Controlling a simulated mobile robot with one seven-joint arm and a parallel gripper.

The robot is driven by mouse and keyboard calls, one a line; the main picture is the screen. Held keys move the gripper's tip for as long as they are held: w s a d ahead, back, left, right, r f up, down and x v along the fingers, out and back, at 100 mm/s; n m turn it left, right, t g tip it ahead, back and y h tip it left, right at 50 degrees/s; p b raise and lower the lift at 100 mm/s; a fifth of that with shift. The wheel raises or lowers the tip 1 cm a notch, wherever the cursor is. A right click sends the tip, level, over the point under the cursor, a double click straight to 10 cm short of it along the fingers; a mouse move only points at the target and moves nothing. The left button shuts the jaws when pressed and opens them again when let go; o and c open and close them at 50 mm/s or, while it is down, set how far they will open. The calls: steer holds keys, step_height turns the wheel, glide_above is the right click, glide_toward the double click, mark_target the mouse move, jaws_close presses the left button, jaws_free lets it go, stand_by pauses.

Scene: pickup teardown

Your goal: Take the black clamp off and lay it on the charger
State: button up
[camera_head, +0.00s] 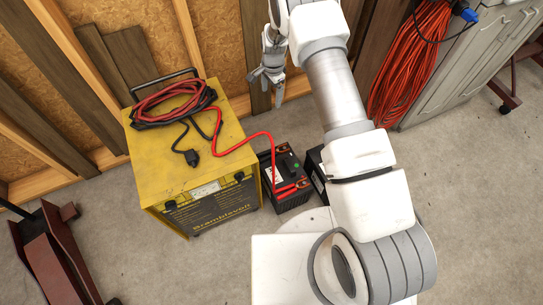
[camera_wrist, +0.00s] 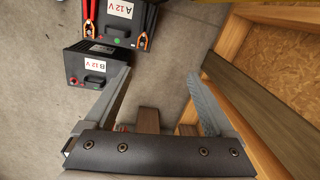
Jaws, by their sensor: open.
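The yellow charger (camera_head: 168,184) stands at the left in the head view, labelled Bramblevolt. A black battery (camera_head: 283,202) stands beside it with a red clamp (camera_head: 287,189) near its front; a red cable runs from there to the charger. In the wrist view, battery A (camera_wrist: 118,30) carries the red clamp (camera_wrist: 91,20) at left and copper-coloured jaws (camera_wrist: 145,40) at right. These may belong to the black clamp, whose dark handles I cannot distinguish. My gripper (camera_head: 268,88) is open and empty, apart from the batteries; its spread fingers (camera_wrist: 160,73) show in the wrist view.
Battery B (camera_wrist: 88,68) stands next to battery A. Coiled red and black cables (camera_head: 170,102) lie on the charger top with a black plug (camera_head: 191,157). A stud wall with loose planks (camera_head: 125,60) is behind. An orange cord (camera_head: 413,65) hangs at right.

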steer(key=s+a+f+m+b, duration=0.1)
steer(key=s+f+m+b, duration=0.15)
steer(key=f, duration=1.55)
steer(key=b, duration=0.4)
glide_above(272, 151)
steer(key=s+a, duration=0.1)
steer(key=shift+n+g, duration=0.35)
steer(key=shift+g, duration=0.05)
step_height(272, 151, down, 11)
steer(key=shift+f, duration=0.2)
steer(key=shift+w+d+f+b, duration=0.1)
steer(key=shift+d+f+b, duration=0.1)
steer(key=shift+f+b, duration=1)
steer(key=shift+d+f+b, duration=0.2)
steer(key=shift+f+b, duration=0.3)
steer(key=shift+f, duration=1.25)
steer(key=shift+r, duration=0.1)
jaws_close()
